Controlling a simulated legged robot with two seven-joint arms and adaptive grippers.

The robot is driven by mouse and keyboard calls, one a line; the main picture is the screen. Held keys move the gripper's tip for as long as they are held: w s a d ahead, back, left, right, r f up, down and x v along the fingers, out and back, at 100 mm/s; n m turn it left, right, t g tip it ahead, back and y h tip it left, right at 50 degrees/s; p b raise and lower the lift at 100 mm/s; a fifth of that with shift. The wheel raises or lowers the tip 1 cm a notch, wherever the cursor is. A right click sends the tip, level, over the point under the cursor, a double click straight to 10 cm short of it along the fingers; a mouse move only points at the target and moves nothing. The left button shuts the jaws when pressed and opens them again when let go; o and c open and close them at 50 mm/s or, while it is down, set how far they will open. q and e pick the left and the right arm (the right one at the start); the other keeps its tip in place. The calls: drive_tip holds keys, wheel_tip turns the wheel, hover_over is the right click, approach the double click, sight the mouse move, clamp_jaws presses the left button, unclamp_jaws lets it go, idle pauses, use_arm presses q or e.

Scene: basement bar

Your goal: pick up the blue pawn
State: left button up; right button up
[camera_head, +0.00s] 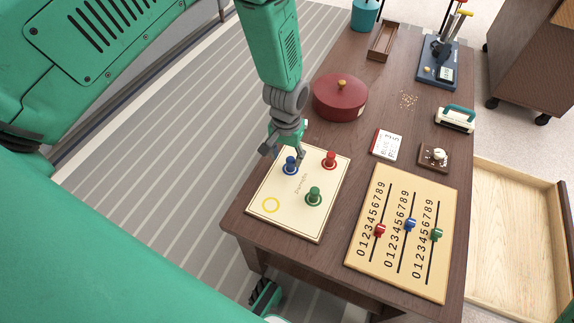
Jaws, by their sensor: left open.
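The blue pawn (291,166) stands upright on the cream board (276,223), near its upper left edge. My left gripper (283,155) is open, with its fingertips close around or just above the blue pawn. I cannot tell whether a finger touches it. A red pawn (330,160) stands to the right of the blue one on the same board. A green pawn (314,197) stands lower on the board.
A number slider board (372,258) lies on the brown table at right. A white card (388,144) and a small brown block (433,157) lie behind it.

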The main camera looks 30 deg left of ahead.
sight(294, 160)
use_arm(q)
drive_tip(key=shift+d+f+b, duration=0.2)
drive_tip(key=shift+d+f, duration=0.1)
drive_tip(key=shift+f, duration=0.35)
drive_tip(key=shift+d+f+b, duration=0.15)
drive_tip(key=shift+d+f, duration=0.15)
drive_tip(key=shift+f, duration=0.3)
drive_tip(key=shift+d+r, duration=0.15)
drive_tip(key=shift+d, duration=0.3)
drive_tip(key=shift+a, duration=0.25)
drive_tip(key=c, duration=0.9)
drive_tip(key=shift+a, duration=0.4)
